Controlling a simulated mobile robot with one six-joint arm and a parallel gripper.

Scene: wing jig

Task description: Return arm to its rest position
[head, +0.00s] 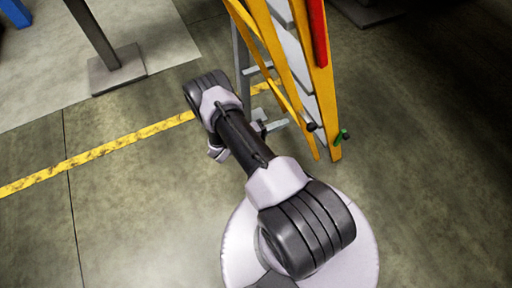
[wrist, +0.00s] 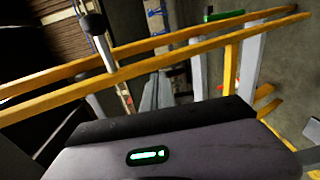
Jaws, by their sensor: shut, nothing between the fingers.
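My arm reaches up and to the left from its round white base in the head view, bent at a dark elbow joint. My gripper (wrist: 150,140) shows in the wrist view as a dark housing with a lit green indicator. It is shut and empty; its fingertips are not clearly seen. In the head view the arm's end is mostly hidden behind the forearm, close to the left side of a yellow stepladder (head: 322,85). The ladder's yellow rails also cross the wrist view (wrist: 170,62), just beyond the gripper housing. I cannot tell whether they touch.
The ladder has a red strip (head: 317,30), a black knob (head: 311,127) and a green knob (head: 343,134). A grey post on a square foot plate (head: 118,70) stands at upper left. A yellow floor line (head: 100,150) crosses the concrete. Floor at lower left and right is clear.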

